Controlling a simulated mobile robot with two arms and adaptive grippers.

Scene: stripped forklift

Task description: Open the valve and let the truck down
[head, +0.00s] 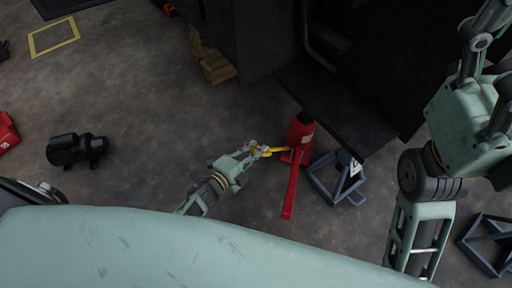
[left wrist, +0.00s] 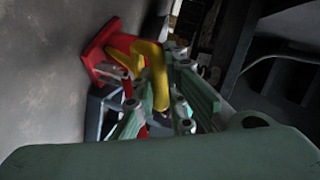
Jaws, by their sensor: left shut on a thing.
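The red bottle jack (head: 300,132) stands on the floor beside the dark truck body (head: 372,62), its top at a black step-like part (head: 340,112). A long red handle (head: 290,195) extends from the jack toward me. A yellow valve lever (head: 272,151) sits low on the jack's left side. My left gripper (head: 254,150) is shut on the yellow lever. In the left wrist view the bent yellow lever (left wrist: 156,72) shows between the fingers, with the red jack base (left wrist: 103,58) behind. My right arm shows at the right, but its gripper is out of view.
A blue-grey jack stand (head: 336,182) is close to the right of the jack and its handle. Another stand (head: 488,243) is at the lower right. A black motor-like unit (head: 76,149) and a red object (head: 6,132) lie at the left. Wooden blocks (head: 211,64) are by the truck.

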